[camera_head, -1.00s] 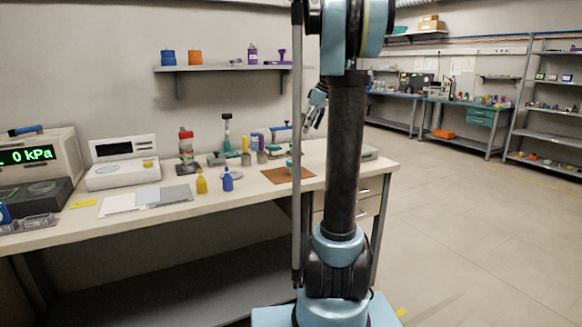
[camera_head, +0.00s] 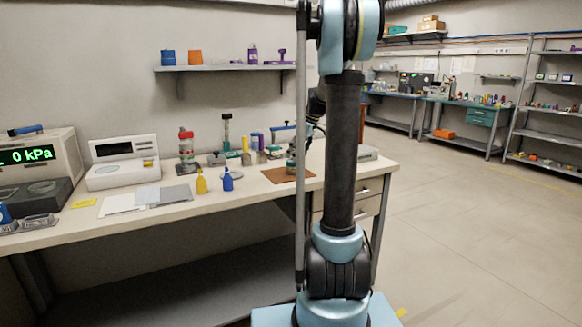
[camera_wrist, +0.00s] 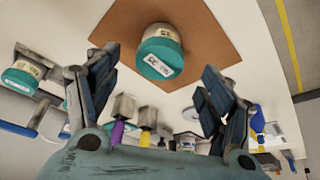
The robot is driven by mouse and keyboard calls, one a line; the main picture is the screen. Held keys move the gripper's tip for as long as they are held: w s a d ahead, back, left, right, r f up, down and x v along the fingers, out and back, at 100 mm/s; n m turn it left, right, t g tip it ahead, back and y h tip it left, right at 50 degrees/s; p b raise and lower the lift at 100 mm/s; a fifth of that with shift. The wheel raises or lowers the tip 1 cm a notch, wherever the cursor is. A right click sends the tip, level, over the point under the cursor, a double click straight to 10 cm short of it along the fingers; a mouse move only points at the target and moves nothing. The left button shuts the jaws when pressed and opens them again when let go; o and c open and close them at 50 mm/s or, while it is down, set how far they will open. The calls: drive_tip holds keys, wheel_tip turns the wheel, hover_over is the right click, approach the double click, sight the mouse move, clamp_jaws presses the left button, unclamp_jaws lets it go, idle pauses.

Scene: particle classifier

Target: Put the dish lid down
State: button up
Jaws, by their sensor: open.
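A round container with a teal lid (camera_wrist: 160,57) and a printed white label sits on a brown mat (camera_wrist: 117,28). I take its teal top to be the dish lid, but cannot tell for sure. My gripper (camera_wrist: 157,64) is open, its fingers spread to either side of the container in the wrist view, with gaps and nothing held. In the head view my gripper (camera_head: 293,153) is low over the brown mat (camera_head: 287,176), and my arm partly hides that spot. A flat pale disc (camera_head: 230,173) lies on the bench left of the mat.
Another teal-lidded container (camera_wrist: 20,80) shows in the wrist view. The bench front between the bottles and mat is clear.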

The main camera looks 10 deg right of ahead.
drive_tip(key=shift+x, duration=1.75)
drive_tip(key=c, duration=1.1)
drive_tip(key=shift+c, duration=0.2)
drive_tip(key=shift+r, duration=0.55)
drive_tip(key=v, duration=0.3)
drive_tip(key=s+d, duration=1)
drive_tip(key=d, duration=0.3)
drive_tip(key=shift+s, duration=0.25)
